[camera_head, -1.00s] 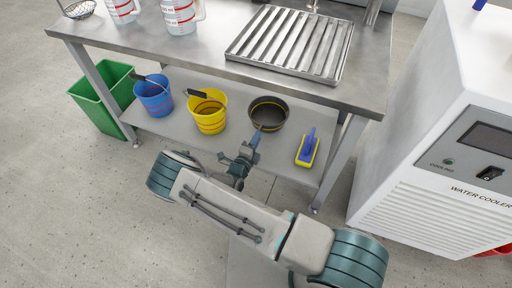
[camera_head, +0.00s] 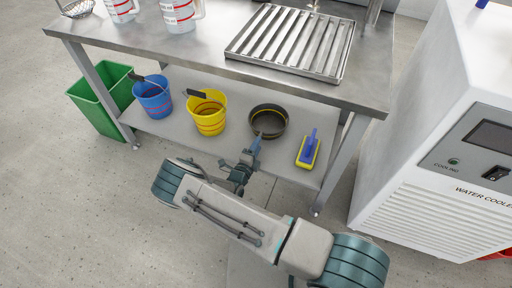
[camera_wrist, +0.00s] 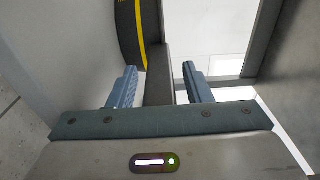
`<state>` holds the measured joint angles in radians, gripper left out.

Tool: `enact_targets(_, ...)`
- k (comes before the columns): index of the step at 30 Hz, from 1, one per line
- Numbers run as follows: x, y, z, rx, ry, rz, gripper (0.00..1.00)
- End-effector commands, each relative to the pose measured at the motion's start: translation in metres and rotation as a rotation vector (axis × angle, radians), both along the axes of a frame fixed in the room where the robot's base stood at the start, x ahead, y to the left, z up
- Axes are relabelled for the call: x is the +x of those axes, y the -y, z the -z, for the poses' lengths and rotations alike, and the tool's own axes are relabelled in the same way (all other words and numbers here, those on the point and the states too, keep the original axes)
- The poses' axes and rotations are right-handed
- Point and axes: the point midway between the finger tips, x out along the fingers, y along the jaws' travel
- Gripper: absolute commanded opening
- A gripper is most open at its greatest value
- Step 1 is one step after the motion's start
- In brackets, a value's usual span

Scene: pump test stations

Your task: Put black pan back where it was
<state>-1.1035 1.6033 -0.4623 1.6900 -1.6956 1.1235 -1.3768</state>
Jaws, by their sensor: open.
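The black pan (camera_head: 268,122) with a yellow band rests on the lower shelf (camera_head: 190,128) of the steel table, between the yellow bucket and the blue-and-yellow brush. Its handle points to the front, toward my gripper (camera_head: 250,157). In the wrist view, the pan's dark side with its yellow stripe (camera_wrist: 128,30) shows at the top, and its grey handle (camera_wrist: 158,72) lies between my two blue fingers. My gripper (camera_wrist: 159,72) is open around the handle, with a visible gap to each finger. The handle's near end is hidden behind the gripper body.
The yellow bucket (camera_head: 208,116) and blue bucket (camera_head: 154,100) stand left of the pan. The brush (camera_head: 308,150) lies to its right. The tabletop (camera_head: 210,55) overhangs the shelf. A table leg (camera_head: 340,165) and water cooler (camera_head: 430,150) stand at right. A green bin (camera_head: 98,108) is at left.

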Motion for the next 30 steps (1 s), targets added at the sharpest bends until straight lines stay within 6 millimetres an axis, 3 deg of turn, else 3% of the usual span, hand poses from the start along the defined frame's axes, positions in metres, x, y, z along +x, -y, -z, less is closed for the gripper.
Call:
enact_targets(5,-0.007,-0.004,-0.004,0.000,-0.001,-0.002,0.45)
enact_targets(15,-0.073,-0.032,-0.005,0.000,-0.001,-0.003,0.45)
enact_targets(21,-0.101,-0.044,-0.004,-0.001,0.000,-0.001,0.45)
enact_targets(30,-0.111,-0.047,-0.003,-0.001,0.000,0.000,0.45)
